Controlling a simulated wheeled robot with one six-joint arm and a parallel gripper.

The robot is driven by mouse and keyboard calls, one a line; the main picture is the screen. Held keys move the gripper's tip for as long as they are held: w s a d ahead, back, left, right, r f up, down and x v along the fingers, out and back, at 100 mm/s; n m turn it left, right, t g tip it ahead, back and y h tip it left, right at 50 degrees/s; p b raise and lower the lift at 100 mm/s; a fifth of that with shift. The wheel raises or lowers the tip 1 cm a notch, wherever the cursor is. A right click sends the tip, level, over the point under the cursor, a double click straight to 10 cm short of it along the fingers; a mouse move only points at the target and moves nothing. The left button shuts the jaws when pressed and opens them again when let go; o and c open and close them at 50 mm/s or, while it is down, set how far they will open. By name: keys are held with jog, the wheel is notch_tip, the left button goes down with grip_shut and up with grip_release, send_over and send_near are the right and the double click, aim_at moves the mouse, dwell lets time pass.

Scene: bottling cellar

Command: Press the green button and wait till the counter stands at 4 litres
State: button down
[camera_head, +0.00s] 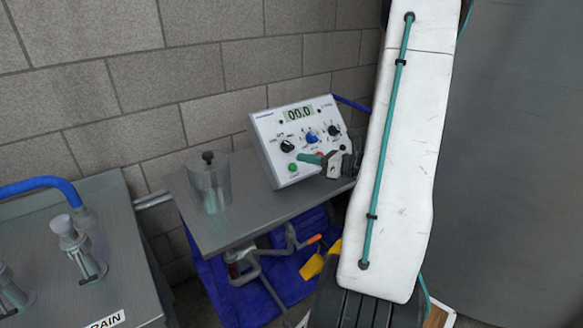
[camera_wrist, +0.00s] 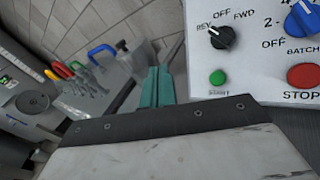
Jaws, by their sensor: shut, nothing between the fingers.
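A white control box (camera_head: 270,135) stands on a grey metal bench against the block wall. Its display (camera_head: 299,114) reads 00.0. The green button (camera_head: 293,167) is low on its face and also shows in the wrist view (camera_wrist: 217,77). My gripper (camera_head: 303,158) is shut and empty, its teal fingers in front of the panel's lower part. In the wrist view its fingertips (camera_wrist: 157,72) are left of the green button and appear apart from it. The red STOP button (camera_wrist: 304,76) is right of the green one; in the head view the gripper partly hides it.
A black REV/OFF/FWD knob (camera_wrist: 222,38) and a blue knob (camera_wrist: 304,17) sit above the buttons. A lidded metal canister (camera_head: 209,182) stands on the bench (camera_head: 245,226), left of the box. Another metal unit with a blue hose (camera_head: 40,184) is at the left.

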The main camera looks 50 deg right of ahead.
aim_at(290, 165)
jog(key=d+m, duration=0.1)
jog(key=s+d+f+m+h, duration=0.1)
jog(key=d, duration=0.1)
jog(key=shift+s+f+t+h, duration=0.1)
jog(key=shift+f+t+h, duration=0.05)
jog(key=shift+t+h, duration=0.15)
jog(key=w+d+f, duration=0.1)
jog(key=w+f, duration=0.5)
jog(key=shift+w+d, duration=0.15)
jog(key=shift+w, duration=0.05)
dwell(2.1)
jog(key=shift+w+f, duration=0.25)
jog(key=shift+w, duration=0.05)
jog(key=shift+w+d+f, duration=0.15)
jog(key=shift+w+f, duration=0.15)
jog(key=shift+w, duration=0.05)
dwell(0.9)
jog(key=shift+s+r, duration=0.1)
jog(key=shift+s+a+r, duration=0.2)
jog(key=shift+s+r, duration=0.3)
jog(key=shift+s, duration=0.05)
